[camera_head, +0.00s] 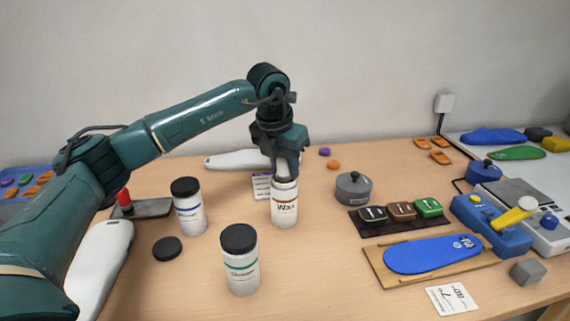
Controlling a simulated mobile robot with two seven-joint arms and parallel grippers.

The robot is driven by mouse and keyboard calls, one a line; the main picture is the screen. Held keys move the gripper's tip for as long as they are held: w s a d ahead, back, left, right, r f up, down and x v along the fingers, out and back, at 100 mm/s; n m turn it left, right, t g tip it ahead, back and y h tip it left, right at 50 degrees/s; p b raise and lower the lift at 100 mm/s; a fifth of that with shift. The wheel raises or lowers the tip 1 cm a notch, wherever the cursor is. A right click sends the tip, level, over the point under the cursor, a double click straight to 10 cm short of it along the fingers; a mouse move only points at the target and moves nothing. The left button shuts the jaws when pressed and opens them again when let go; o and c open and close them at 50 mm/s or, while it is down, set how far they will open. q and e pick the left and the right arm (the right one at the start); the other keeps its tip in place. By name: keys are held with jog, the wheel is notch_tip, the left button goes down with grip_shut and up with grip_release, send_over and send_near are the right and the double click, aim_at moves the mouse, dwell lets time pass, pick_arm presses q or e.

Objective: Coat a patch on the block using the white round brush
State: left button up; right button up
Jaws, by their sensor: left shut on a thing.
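My left gripper (284,166) points down at the mouth of the white Wax jar (285,212). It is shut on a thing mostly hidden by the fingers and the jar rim. I cannot tell whether this is the white round brush, and no white round brush shows clearly elsewhere. The Wax jar stands upright without a lid. A small grey block (528,272) lies at the front right. Black, brown and green pieces (372,214) sit in a dark tray; I cannot tell which block is meant. My right gripper is out of view.
Two black-lidded jars stand upright, one behind left (189,210) and one in front (240,265). A loose black lid (167,249) lies at left. A grey weight (353,188) stands right of the Wax jar. A blue insole (430,255) lies on a board. The front middle is clear.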

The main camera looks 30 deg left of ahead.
pick_arm(q)
jog(key=shift+r+p, duration=2.6)
jog(key=shift+r, duration=0.9)
